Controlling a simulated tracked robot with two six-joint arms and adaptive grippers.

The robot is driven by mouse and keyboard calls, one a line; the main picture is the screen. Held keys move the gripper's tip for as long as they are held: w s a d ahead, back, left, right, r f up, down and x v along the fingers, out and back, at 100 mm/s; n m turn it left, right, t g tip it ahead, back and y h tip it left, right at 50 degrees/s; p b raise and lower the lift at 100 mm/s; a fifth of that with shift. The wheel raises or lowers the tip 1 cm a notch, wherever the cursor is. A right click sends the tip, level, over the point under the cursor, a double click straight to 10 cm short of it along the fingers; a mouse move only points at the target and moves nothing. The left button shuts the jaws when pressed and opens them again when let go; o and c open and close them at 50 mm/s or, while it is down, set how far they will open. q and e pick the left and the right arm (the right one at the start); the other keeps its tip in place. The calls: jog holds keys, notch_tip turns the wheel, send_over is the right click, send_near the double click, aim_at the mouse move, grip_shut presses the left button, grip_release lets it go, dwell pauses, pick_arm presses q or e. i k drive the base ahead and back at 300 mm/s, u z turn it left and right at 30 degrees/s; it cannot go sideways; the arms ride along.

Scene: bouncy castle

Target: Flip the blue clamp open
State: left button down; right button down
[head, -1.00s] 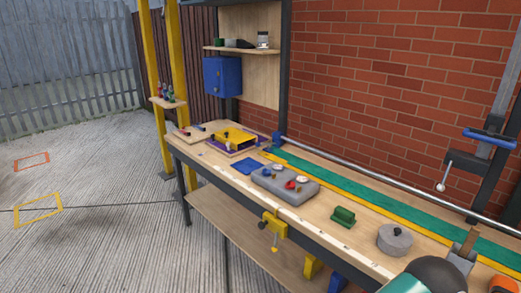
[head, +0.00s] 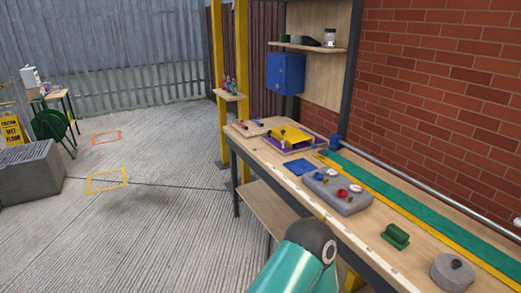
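No blue clamp is clearly recognisable in this view. A small blue block (head: 336,142) sits at the far end of the metal rail (head: 420,184) behind the workbench; I cannot tell whether it is a clamp. A teal and dark arm link of mine rises at the bottom centre, in front of the bench's front edge. Neither of my grippers shows.
The workbench (head: 330,217) holds a grey block (head: 338,199) with small coloured parts, a green piece (head: 395,236), a grey round weight (head: 452,272) and a yellow box (head: 290,138). A concrete block (head: 28,172) stands left. The concrete floor between is mostly clear.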

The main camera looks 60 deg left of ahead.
aim_at(314, 145)
jog(key=z, duration=0.2)
jog(key=i, duration=0.2)
jog(key=u, duration=1.65)
jog(key=k, duration=0.35)
jog(key=u, duration=0.5)
jog(key=i, duration=1.45)
jog(key=z, duration=0.05)
jog(key=k, duration=0.2)
jog(key=z, duration=0.05)
